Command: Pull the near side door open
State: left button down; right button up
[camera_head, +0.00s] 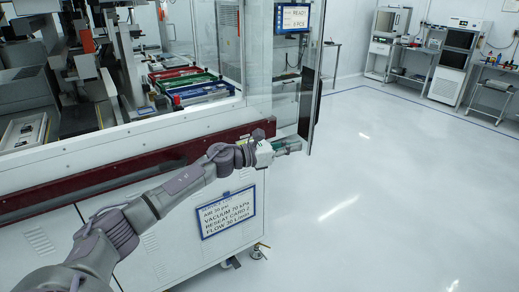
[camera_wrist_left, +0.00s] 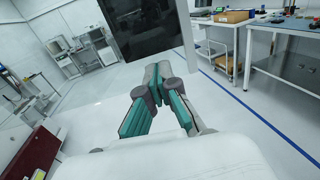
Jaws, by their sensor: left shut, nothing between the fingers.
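The side door (camera_head: 312,90) shows as a tall, narrow dark-edged panel at the right end of the glass-walled machine. In the left wrist view, a dark panel (camera_wrist_left: 140,25) that looks like this door stands at the top, beyond the fingers. My left gripper (camera_head: 298,146) is by the door's lower end, at the machine's corner. Its teal and grey fingers are shut with nothing between them, and the tips (camera_wrist_left: 158,74) lie just below the dark panel in the picture. I cannot tell whether they touch the door. My right gripper is in neither view.
The machine's dark red rail (camera_head: 130,158) and white cabinet (camera_head: 230,215) run beneath my left arm. A sign (camera_head: 228,211) hangs on the cabinet. The floor (camera_head: 400,200) to the right is clear. Benches with instruments (camera_head: 455,60) stand at the back right.

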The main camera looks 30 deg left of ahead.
pick_arm(q)
jog(key=w+d+n+t+y+p, duration=0.1)
jog(key=w+d, duration=0.5)
jog(key=w, duration=0.6)
jog(key=n+t+y, duration=0.1)
jog(key=n+y, duration=0.1)
jog(key=y, duration=0.1)
jog(key=shift+w+d, duration=0.15)
jog(key=shift+w, duration=0.15)
jog(key=shift+f, duration=0.1)
